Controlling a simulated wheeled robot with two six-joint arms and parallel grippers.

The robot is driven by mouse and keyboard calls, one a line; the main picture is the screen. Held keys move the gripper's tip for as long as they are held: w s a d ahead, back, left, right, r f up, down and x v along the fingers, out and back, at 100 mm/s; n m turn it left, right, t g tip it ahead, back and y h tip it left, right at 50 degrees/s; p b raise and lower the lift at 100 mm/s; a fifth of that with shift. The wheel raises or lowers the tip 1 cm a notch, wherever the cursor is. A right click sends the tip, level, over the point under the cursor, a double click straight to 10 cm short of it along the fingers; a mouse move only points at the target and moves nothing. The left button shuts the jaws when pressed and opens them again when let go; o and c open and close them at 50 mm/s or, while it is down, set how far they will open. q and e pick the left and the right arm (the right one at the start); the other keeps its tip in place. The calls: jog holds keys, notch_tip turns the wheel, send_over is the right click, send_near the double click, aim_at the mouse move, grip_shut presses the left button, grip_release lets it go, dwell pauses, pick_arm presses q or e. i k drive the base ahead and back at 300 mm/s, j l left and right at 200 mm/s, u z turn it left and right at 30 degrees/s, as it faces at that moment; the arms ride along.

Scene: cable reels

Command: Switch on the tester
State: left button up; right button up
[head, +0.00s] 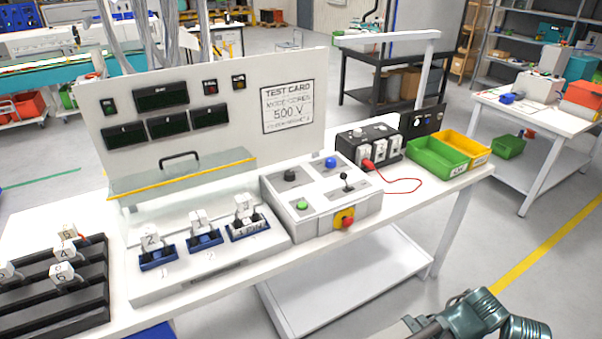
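The tester has an upright white panel (225,125) with several dark displays (168,124), on which I read no values, and a card (287,106) reading TEST CARD and 500 V. Its grey control box (315,215) carries a green button (302,205), a black knob (290,175), a blue button (330,162) and a small black lever (346,183). A red switch on a yellow plate (344,219) sits on the box's front face; its setting is too small to tell. My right arm shows at the bottom right, apart from the bench. Neither gripper is visible.
A clear guard with a yellow edge (185,179) stands raised above several blue nests (204,238) holding white plugs. A black rack (80,295) is at the left. A black unit (369,146) with a red lead, and green (436,158) and yellow bins, stand at the right.

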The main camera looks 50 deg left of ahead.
aim_at(344, 176)
jog(key=u, duration=1.3)
